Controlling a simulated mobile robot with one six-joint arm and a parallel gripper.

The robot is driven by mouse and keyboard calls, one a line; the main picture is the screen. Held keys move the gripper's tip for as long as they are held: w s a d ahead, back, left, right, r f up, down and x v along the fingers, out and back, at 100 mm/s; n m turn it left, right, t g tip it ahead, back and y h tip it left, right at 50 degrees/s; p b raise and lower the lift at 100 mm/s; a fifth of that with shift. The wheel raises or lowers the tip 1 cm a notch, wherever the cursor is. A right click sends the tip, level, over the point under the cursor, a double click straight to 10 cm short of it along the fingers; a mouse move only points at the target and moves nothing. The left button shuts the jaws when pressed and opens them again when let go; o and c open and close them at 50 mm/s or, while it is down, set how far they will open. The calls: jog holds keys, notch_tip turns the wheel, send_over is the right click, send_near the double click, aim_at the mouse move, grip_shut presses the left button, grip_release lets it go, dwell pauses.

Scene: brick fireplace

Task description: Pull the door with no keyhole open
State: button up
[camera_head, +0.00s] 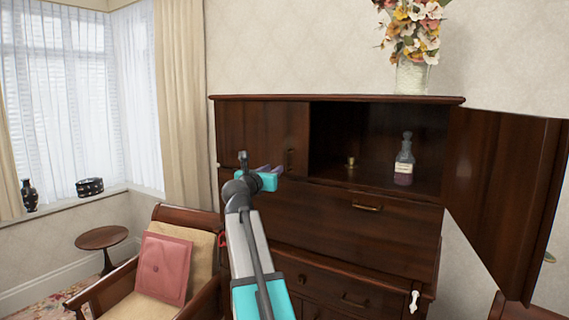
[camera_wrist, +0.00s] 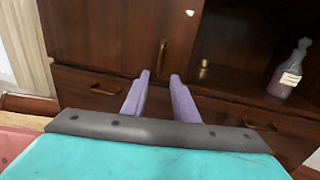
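The dark wooden cabinet (camera_head: 345,225) has two upper doors. The left upper door (camera_head: 250,128) is shut, with an upright brass handle (camera_head: 290,161) near its right edge. In the wrist view the handle (camera_wrist: 162,58) is just beyond my fingertips, and a small pale spot (camera_wrist: 190,13) shows above it; I cannot tell whether it is a keyhole. The right upper door (camera_head: 505,185) stands wide open; no keyhole is discernible on it. My gripper (camera_head: 268,172) is in front of the cabinet's left side; its purple fingers (camera_wrist: 160,78) are apart and empty, below the handle in the wrist view.
The open compartment holds a labelled bottle (camera_head: 404,165) and a small brass cup (camera_head: 351,162). Below are a panel with a brass handle (camera_head: 367,208) and drawers. A flower vase (camera_head: 411,77) stands on top. An armchair with a pink cushion (camera_head: 164,268) is at left.

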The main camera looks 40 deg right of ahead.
jog(key=p, duration=0.3)
send_near(284, 162)
jog(key=d+r, duration=0.2)
jog(key=d, duration=0.2)
jog(key=shift+s+d+f, duration=0.2)
jog(key=shift+s+d, duration=0.15)
grip_shut()
dwell(1.3)
